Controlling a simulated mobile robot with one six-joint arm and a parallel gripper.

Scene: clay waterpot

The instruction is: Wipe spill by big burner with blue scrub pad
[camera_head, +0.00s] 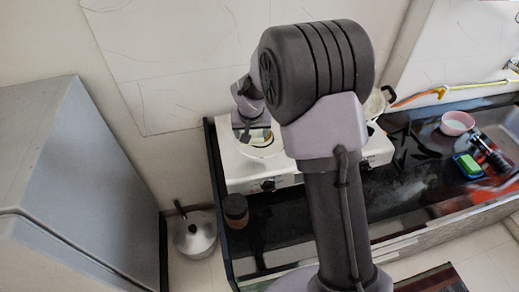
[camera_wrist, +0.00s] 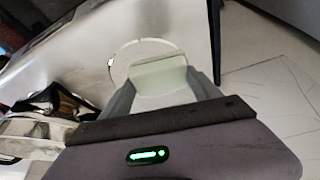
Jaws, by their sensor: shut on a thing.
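The white stove (camera_head: 240,172) stands at the left end of the dark counter. My gripper (camera_head: 257,134) is low over its left burner (camera_head: 262,152). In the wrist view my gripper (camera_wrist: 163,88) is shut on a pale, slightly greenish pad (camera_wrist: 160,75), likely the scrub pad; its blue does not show. The pad is over the ring of the burner (camera_wrist: 140,42); whether it touches the stove top I cannot tell. No spill can be made out; my arm and the pad cover part of the stove.
A pot (camera_head: 375,103) shows behind my arm on the stove's right. A brown jar (camera_head: 236,210) stands in front of the stove. A lidded pot (camera_head: 194,236) stands on the floor.

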